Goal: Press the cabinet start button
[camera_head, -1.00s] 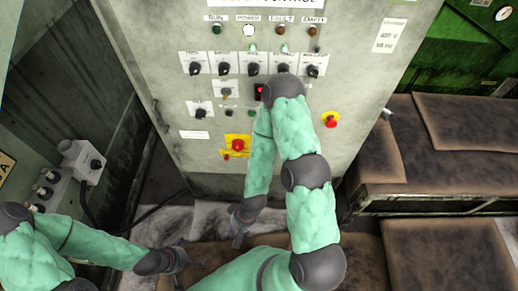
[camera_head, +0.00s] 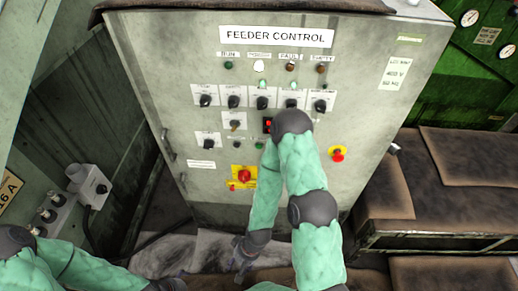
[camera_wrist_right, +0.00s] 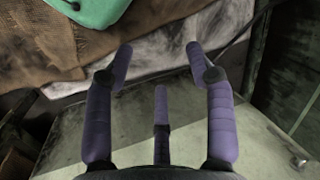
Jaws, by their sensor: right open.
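The grey control cabinet (camera_head: 370,110), labelled "FEEDER CONTROL", faces me in the head view. Below its knobs are a small green button (camera_head: 260,144), a dark button (camera_head: 236,144) and a red-lit switch (camera_head: 268,124); their labels are too small to read, so I cannot tell which is start. My right arm passes close to the green button. My right gripper (camera_head: 241,265) hangs low in front of the cabinet's foot, below the buttons. In the right wrist view its purple fingers (camera_wrist_right: 158,72) are spread and empty. My left wrist is at the bottom edge; its fingers are out of frame.
A red mushroom button on a yellow plate (camera_head: 244,175) and another red button (camera_head: 338,154) sit on the cabinet front. A grey socket box (camera_head: 92,186) stands at left. Brown-topped benches (camera_head: 460,170) fill the right side.

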